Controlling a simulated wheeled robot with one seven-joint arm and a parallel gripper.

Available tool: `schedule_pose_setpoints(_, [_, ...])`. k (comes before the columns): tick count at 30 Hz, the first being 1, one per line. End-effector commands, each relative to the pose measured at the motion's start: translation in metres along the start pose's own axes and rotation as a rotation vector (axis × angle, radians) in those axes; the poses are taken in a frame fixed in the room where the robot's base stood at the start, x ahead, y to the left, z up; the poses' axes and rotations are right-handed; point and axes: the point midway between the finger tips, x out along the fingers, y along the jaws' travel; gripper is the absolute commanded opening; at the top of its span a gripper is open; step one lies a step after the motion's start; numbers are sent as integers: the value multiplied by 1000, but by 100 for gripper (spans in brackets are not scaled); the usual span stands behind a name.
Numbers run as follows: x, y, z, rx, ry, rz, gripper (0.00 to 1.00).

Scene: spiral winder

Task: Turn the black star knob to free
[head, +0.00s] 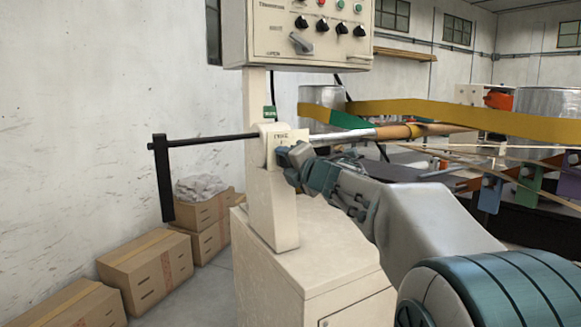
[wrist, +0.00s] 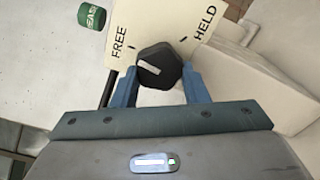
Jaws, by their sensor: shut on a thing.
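The black star knob (wrist: 158,66) sits on a cream plate (wrist: 150,22) lettered FREE on the left and HELD on the right, each with a short tick. My gripper (wrist: 158,82) is shut on the knob, with one blue finger on either side. A white bar on the knob's face lies left of its middle, on the FREE side; I cannot tell whether it lines up with the FREE tick. In the head view my gripper (head: 287,158) is at the plate (head: 288,143) on the cream post, and the knob is hidden behind it.
A green EASE cap (wrist: 91,16) is near the plate. A black crank (head: 163,180) sticks out left of the post. A control box (head: 310,32) hangs above. A shaft with a wooden roller (head: 398,131) and a yellow belt (head: 440,112) lie right, above my arm. Cartons (head: 145,270) stand left.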

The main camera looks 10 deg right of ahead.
Motion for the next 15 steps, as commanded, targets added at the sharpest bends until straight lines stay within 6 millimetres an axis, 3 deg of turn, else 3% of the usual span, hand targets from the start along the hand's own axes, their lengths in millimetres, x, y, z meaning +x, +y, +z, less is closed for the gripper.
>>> schedule_pose_setpoints(15, [0, -1, 1, -68, -2, -2, 18])
